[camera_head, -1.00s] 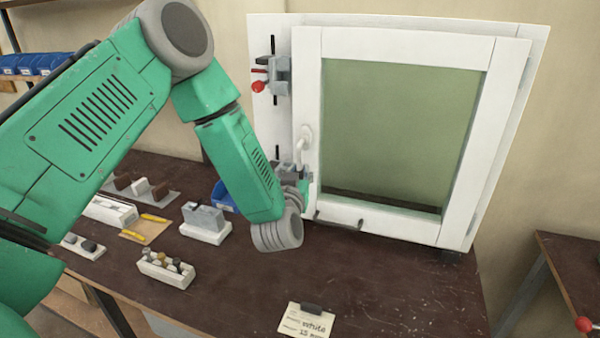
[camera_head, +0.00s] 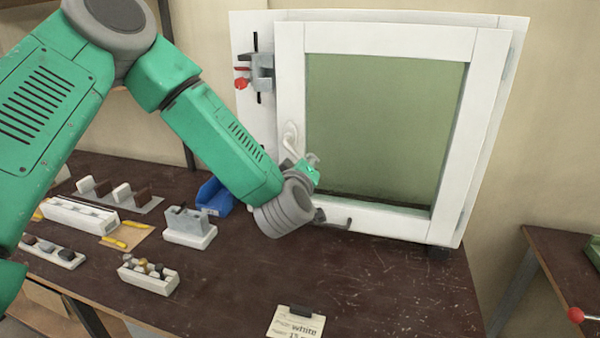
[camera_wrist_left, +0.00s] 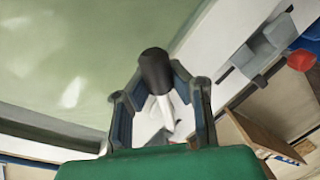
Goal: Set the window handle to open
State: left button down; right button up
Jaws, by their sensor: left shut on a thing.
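The white window handle (camera_head: 290,138) sits on the left side of the white window frame (camera_head: 290,75). It slants down and slightly right toward my left gripper (camera_head: 308,166), which hides its lower end. In the left wrist view, my left gripper (camera_wrist_left: 160,102) has its two dark fingers on either side of a white tapered piece of the handle (camera_wrist_left: 166,112), with a dark cylindrical end (camera_wrist_left: 155,70) above it. The gripper is shut on the handle. The greenish pane (camera_head: 385,125) fills the frame, which looks closed. My right gripper is out of view.
A red-handled clamp (camera_head: 260,72) is on the board left of the frame. The bench (camera_head: 380,275) holds a grey-and-white block (camera_head: 190,226), a blue bin (camera_head: 215,195), a peg holder (camera_head: 148,275) and a note card (camera_head: 296,322). The bench's front right is clear.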

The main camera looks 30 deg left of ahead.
pick_arm(q)
jog(key=n, duration=0.1)
jog(key=d+r+n+b, duration=0.1)
jog(key=n, duration=0.1)
jog(key=shift+w+d+r+h, duration=0.1)
jog(key=shift+r+h, duration=0.15)
jog(key=shift+h, duration=0.15)
jog(key=shift+d+r+n+h+b, duration=0.2)
jog(key=shift+r+n+b, duration=0.45)
jog(key=shift+n, duration=0.4)
jog(key=shift+d+r+n+h+b, duration=0.15)
jog(key=shift+r+n+b, duration=0.3)
jog(key=shift+r+n, duration=0.45)
jog(key=shift+a+f+n, duration=0.1)
jog(key=shift+f+n, duration=0.05)
jog(key=shift+n, duration=0.1)
jog(key=shift+w, duration=0.1)
jog(key=c, duration=1.4)
grip_release()
jog(key=shift+o, duration=0.2)
jog(key=shift+a, duration=0.1)
jog(key=v, duration=1.2)
